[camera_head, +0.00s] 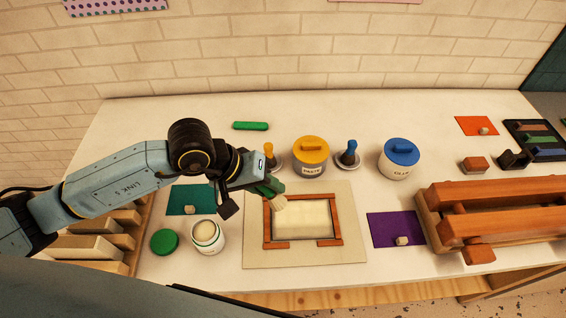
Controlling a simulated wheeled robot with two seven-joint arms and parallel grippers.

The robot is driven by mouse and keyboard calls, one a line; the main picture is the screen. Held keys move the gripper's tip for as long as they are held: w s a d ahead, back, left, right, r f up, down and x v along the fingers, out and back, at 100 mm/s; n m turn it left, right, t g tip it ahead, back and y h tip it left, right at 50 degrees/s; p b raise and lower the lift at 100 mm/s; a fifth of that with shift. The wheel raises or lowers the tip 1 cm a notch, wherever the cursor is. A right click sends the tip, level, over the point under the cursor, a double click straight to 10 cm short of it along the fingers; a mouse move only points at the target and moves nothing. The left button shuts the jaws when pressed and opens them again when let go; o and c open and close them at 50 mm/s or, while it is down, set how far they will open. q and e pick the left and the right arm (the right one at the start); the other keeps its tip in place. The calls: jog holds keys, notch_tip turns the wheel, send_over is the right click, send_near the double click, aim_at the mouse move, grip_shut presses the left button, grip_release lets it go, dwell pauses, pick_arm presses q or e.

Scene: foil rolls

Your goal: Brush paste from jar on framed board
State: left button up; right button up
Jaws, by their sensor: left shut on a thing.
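My left gripper (257,185) is shut on a green-handled brush (271,187) with pale bristles. The bristle end is over the upper left corner of the wooden frame; I cannot tell whether it touches. The framed board (304,220) has a cream panel inside reddish-brown strips and lies on a beige sheet (352,240). An open white jar (208,237) with pale contents stands left of it, its green lid (164,242) flat beside it. A yellow-lidded jar (311,157) labelled PASTE stands closed behind the frame. My right gripper is out of view.
A blue-lidded jar (399,159) stands at back right. Yellow (269,155) and blue (348,154) brushes stand upright near the jars. Teal (180,200) and purple (383,229) sheets flank the board. A wooden press (500,205) fills the right side. A green roll (251,126) lies behind.

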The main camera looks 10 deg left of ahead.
pick_arm(q)
jog(key=shift+s+a+r, duration=0.15)
jog(key=shift+s+a, duration=0.2)
jog(key=shift+s, duration=0.15)
jog(key=shift+f+b, duration=1)
jog(key=shift+f, duration=1.45)
